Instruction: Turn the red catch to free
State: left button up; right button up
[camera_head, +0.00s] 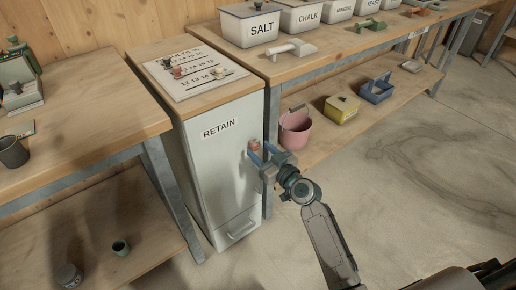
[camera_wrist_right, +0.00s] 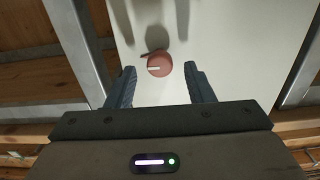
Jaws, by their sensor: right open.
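The red catch (camera_head: 254,145) is a small round knob on the front of the white cabinet (camera_head: 212,165) labelled RETAIN. In the right wrist view the catch (camera_wrist_right: 160,64) shows as a round red disc with a white mark on its left half. My right gripper (camera_head: 261,154) is open in front of the cabinet. In the right wrist view its two fingers (camera_wrist_right: 160,84) stand apart, one on either side of the catch in the picture. I cannot tell whether they touch it. My left gripper is not in view.
A bench (camera_head: 345,40) with labelled bins stands right of the cabinet; its lower shelf holds a pink bucket (camera_head: 295,133), a yellow box (camera_head: 341,110) and a blue carrier (camera_head: 377,90). Another bench (camera_head: 75,128) stands to the left. The floor (camera_head: 430,190) on the right is clear.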

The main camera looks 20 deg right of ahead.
jog(key=shift+x, duration=0.95)
jog(key=shift+c, duration=0.5)
jog(key=c, duration=0.9)
